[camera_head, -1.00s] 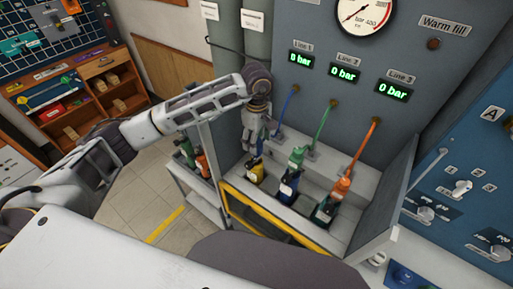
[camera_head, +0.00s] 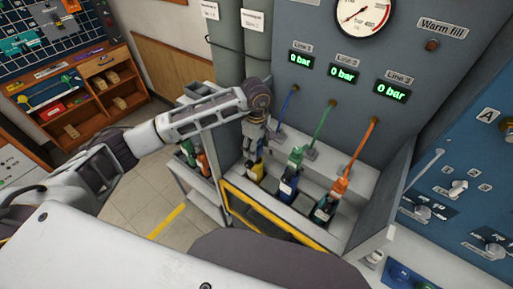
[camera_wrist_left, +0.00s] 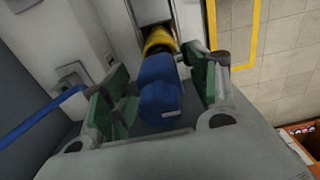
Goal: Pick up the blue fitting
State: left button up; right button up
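The blue fitting (camera_wrist_left: 160,98) sits on top of a yellow cylinder (camera_wrist_left: 160,41), between the green-padded fingers of my left gripper (camera_wrist_left: 160,92). The fingers are open, one on either side of it, with visible gaps; I see no firm contact. In the head view my left gripper (camera_head: 254,141) points down over the yellow cylinder (camera_head: 256,171) at the left of the row, and the fitting is mostly hidden by the gripper. My right gripper is not in view.
A blue hose (camera_wrist_left: 40,122) runs beside the gripper. To its right stand a green fitting (camera_head: 297,156) on a blue cylinder and an orange fitting (camera_head: 342,186) on a green one. A yellow-edged panel (camera_head: 270,217) fronts the bench. A side cart (camera_head: 197,186) stands left.

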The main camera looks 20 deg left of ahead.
pick_arm(q)
jog(key=c, duration=1.1)
jog(key=shift+c, duration=0.2)
jog(key=shift+r, duration=0.15)
jog(key=shift+r, duration=0.45)
notch_tip(320, 180, up, 7)
jog(key=shift+r+b, duration=0.15)
jog(key=shift+b, duration=0.7)
jog(key=shift+r, duration=0.8)
